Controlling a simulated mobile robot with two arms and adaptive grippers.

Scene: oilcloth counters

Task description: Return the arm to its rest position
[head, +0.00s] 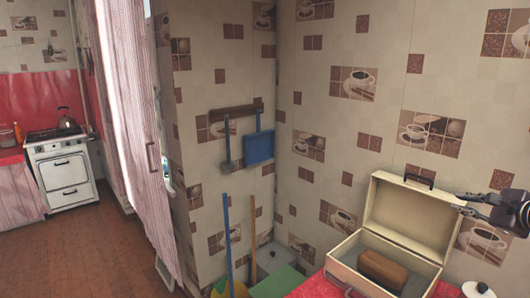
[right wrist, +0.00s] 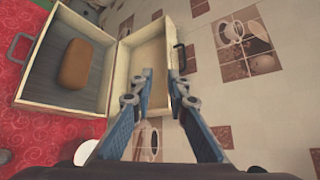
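My right gripper (head: 468,204) is at the right edge of the head view, by the right side of the raised case lid. In the right wrist view its two blue-grey fingers (right wrist: 161,76) stand apart with nothing held between them. The lid's edge lies behind the fingertips; I cannot tell whether they touch it. The cream case (head: 352,284) stands open, its lid (head: 408,218) upright. A brown block (head: 383,270) lies in its base, also seen in the right wrist view (right wrist: 87,64). My left gripper is in neither view.
The case is on a red patterned cloth (right wrist: 55,135) close to a tiled wall (head: 340,130). A blue dustpan (head: 259,148) hangs from a rack, with long handles (head: 227,240) below. A white stove (head: 62,172) is far left. Open brown floor (head: 90,250) lies left.

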